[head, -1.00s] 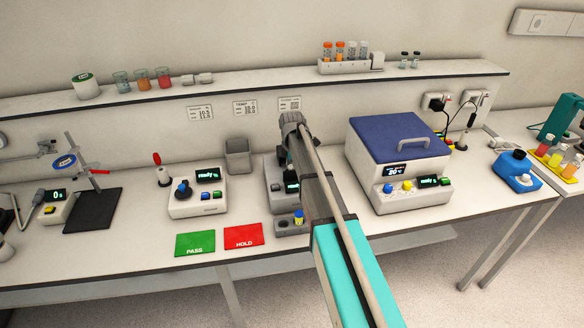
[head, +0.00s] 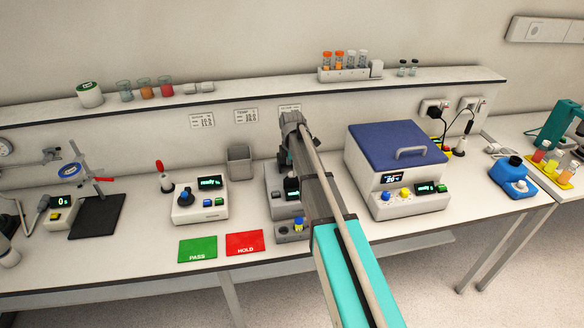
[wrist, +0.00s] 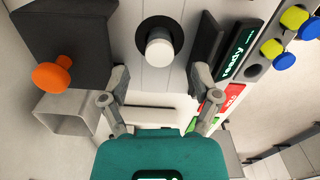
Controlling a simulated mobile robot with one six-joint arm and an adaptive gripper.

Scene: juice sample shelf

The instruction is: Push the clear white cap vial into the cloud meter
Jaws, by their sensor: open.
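The white-capped vial (wrist: 159,46) stands in a dark round ring on the pale top of the cloud meter (wrist: 180,75), seen from above in the wrist view. The clear body of the vial is mostly hidden below its cap. My gripper (wrist: 160,74) is open, with one finger on each side of the vial's line and the cap slightly beyond the fingertips. No contact shows. In the head view the cloud meter (head: 283,203) is partly covered by my arm, and the vial is hidden.
A dark block with an orange knob (wrist: 53,73) lies left of the vial. A grey bin (head: 239,163) stands behind the meter. Yellow-and-blue pieces (wrist: 294,18) are at the right. Green PASS (head: 198,249) and red HOLD (head: 244,243) mats lie in front. The blue-lidded machine (head: 397,150) stands right.

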